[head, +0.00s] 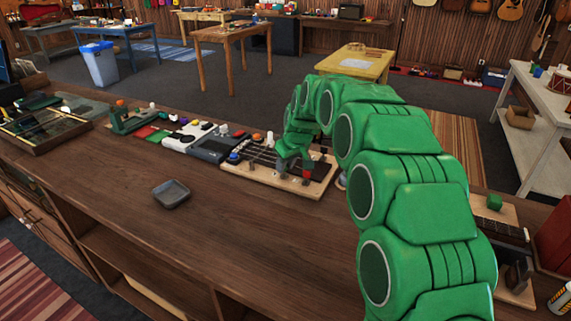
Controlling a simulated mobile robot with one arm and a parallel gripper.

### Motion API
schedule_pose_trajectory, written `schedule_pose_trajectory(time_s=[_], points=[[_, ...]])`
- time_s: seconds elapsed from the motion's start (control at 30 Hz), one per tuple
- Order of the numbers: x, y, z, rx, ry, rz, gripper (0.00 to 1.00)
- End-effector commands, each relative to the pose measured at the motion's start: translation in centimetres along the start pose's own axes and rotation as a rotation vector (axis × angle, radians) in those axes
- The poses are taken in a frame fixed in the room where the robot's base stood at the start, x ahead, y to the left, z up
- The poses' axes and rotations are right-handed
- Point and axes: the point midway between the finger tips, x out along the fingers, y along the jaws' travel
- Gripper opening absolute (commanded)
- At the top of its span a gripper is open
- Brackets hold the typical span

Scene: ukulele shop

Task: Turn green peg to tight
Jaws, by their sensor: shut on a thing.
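A pale wooden peg board (240,176) with a dark strung panel lies on the long counter. My green arm arches in from the right, and my gripper (282,165) points down at the middle of the board. It is shut on what appears to be the green peg. The fingers cover that peg and share its colour, so its outline and how far it is turned cannot be told.
A row of small devices (213,147) runs left of the board. A grey dish (171,194) stands in front, with bare counter around it. A wooden block with a green cube (495,202) is at the right, partly behind my arm. A dark divided tray (45,127) is far left.

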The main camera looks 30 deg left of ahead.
Motion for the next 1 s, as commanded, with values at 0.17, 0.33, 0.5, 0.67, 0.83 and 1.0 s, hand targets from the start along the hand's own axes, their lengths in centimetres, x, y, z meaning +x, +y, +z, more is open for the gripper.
schedule_pose_trajectory(time_s=[0.17, 0.33, 0.5, 0.67, 0.83, 1.0], points=[[-0.03, -0.01, -0.01, -0.013, 0.000, -0.006, 0.00], [-0.03, 0.00, -0.01, -0.013, 0.001, -0.006, 0.00], [-0.02, 0.00, -0.01, -0.013, 0.001, -0.006, 0.31], [-0.01, 0.00, 0.00, -0.013, 0.000, -0.006, 0.53], [-0.01, 0.01, 0.00, -0.013, 0.001, -0.006, 0.53], [-0.16, 0.03, -0.01, -0.012, 0.001, -0.005, 0.53]])
